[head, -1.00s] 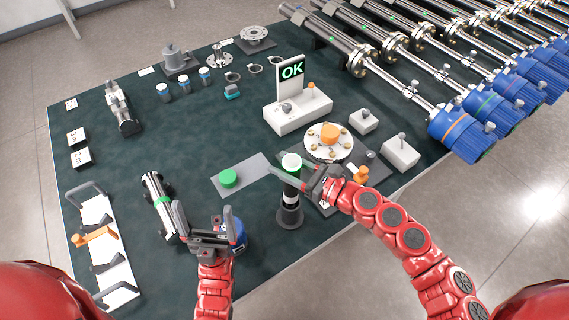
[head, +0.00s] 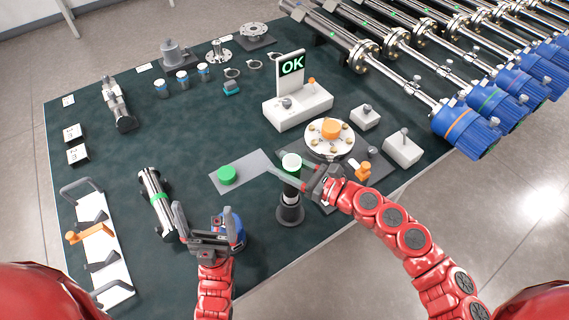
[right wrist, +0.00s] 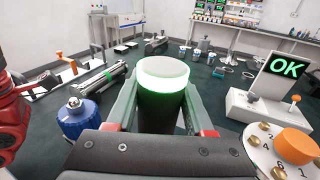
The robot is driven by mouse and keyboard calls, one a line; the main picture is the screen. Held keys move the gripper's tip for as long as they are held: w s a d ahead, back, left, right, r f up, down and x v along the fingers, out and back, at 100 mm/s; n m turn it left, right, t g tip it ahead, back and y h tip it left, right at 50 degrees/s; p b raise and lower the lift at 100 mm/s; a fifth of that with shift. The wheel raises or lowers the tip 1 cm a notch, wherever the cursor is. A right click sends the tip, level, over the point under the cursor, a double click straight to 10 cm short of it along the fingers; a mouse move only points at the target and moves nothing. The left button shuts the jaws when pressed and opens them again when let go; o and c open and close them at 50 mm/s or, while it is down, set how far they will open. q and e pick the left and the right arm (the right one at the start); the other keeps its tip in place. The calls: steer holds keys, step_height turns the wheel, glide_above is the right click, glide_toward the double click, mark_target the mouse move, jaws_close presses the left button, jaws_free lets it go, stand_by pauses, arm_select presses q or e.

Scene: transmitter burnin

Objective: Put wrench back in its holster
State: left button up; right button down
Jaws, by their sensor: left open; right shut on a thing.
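The wrench (head: 291,162) is an upright dark cylinder with a white top. In the right wrist view its top (right wrist: 162,72) has a glowing green rim. My right gripper (head: 290,178) is shut around its upper part. Directly below is the holster (head: 290,214), a black stand with a round base. The wrench lines up with it, but I cannot tell how deep it sits. My left gripper (head: 207,222) is open and empty, low at the front beside a blue knob-topped part (head: 236,232), which it partly hides.
A metal tube with a green band (head: 157,203) lies left of my left gripper. A green button (head: 227,174) on a grey plate is left of the wrench. A flange with an orange centre (head: 330,129) and a white box with an OK screen (head: 297,108) stand behind and right.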

steer(key=shift+f+b, duration=1.15)
steer(key=shift+b, duration=0.15)
steer(key=shift+f, duration=0.2)
steer(key=shift+c, duration=1)
jaws_free()
steer(key=shift+r, duration=0.1)
steer(key=v, duration=1.7)
steer(key=shift+s+p, duration=0.2)
steer(key=shift+p, duration=0.1)
